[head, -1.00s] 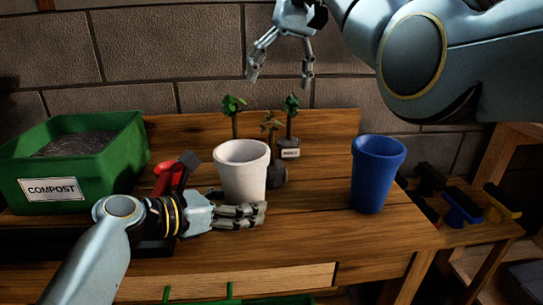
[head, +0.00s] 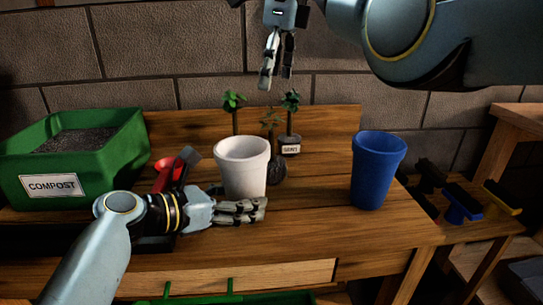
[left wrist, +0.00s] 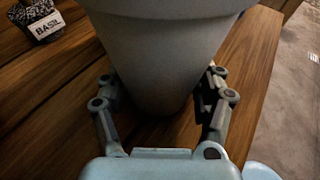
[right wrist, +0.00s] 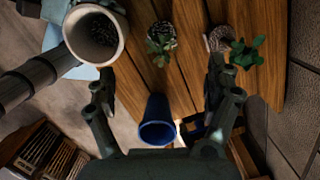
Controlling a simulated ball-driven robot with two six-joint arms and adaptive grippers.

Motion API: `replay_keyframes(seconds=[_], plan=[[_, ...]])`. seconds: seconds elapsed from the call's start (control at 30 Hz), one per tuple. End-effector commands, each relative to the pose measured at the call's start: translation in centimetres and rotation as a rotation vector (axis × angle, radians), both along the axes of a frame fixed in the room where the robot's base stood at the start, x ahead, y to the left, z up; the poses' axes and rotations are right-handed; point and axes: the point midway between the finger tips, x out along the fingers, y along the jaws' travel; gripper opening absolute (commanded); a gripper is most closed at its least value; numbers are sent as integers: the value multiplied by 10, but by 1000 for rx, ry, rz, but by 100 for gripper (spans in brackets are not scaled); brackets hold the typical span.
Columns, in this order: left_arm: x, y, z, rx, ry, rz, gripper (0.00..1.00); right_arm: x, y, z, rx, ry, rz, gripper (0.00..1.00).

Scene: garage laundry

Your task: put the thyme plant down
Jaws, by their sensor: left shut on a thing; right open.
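Three small potted plants stand behind the white pot (head: 242,165): one at the left (head: 234,101), a middle one with a dark root ball (head: 278,171), and a right one with a white label (head: 290,143). A "BASIL" label (left wrist: 47,25) shows in the left wrist view. I cannot tell which plant is the thyme. My left gripper (head: 262,208) is shut on the white pot near its base. Two plants show in the right wrist view (right wrist: 160,38), (right wrist: 243,53).
A blue cup (head: 378,172) stands at the right of the wooden bench (head: 320,225). A green compost bin (head: 60,185) and a red-handled tool (head: 168,172) are at the left. Brushes (head: 462,205) lie on a lower shelf to the right. Bench between pot and cup is clear.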

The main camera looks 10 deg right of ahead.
Motion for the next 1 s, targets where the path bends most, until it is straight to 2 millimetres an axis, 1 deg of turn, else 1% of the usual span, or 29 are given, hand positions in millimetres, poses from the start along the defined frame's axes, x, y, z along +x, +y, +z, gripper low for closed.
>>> replay_keyframes(seconds=[0.2, 0.3, 0.47, 0.7, 0.83, 1.0], plan=[[0, 0, 0, 0, 0, 0, 52, 1, 5, -40, 0, 6, -9, 87], [0, 0, 0, 0, 0, 0, 52, 2, 7, -54, -1, 6, -8, 87], [0, 0, 0, 0, 0, 0, 52, 4, 8, -66, -1, 4, -8, 87], [0, 0, 0, 0, 0, 0, 52, 8, 7, -102, -1, 6, -6, 87], [0, 0, 0, 0, 0, 0, 52, 9, 9, -113, 0, 3, -7, 87], [0, 0, 0, 0, 0, 0, 52, 9, 9, -114, 0, 2, -7, 87]])
